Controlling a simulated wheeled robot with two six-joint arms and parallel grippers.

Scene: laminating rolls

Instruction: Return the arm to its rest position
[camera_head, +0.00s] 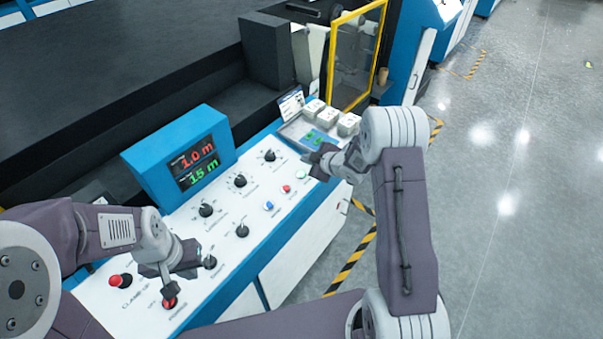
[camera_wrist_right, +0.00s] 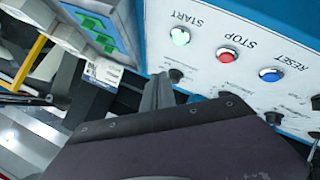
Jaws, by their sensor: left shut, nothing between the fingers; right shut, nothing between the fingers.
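My right arm reaches in from the lower right in the head view. Its gripper (camera_head: 318,162) is shut and empty above the far right end of the control panel (camera_head: 262,215), near the START button. In the right wrist view my right gripper (camera_wrist_right: 157,92) points at the panel, near the green START button (camera_wrist_right: 180,37), with no visible hold on anything. My left gripper (camera_head: 172,283) is shut and empty, close to the red power knob (camera_head: 169,302) at the panel's near end. Whether it touches that knob I cannot tell.
A blue display box (camera_head: 180,158) reading 1.0 m and 15 m stands on the panel's back edge. Several black knobs, a red STOP button (camera_wrist_right: 229,56) and a blue RESET button (camera_wrist_right: 270,74) sit on the panel. A yellow-framed guard (camera_head: 355,55) stands behind. Open floor (camera_head: 520,200) lies right.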

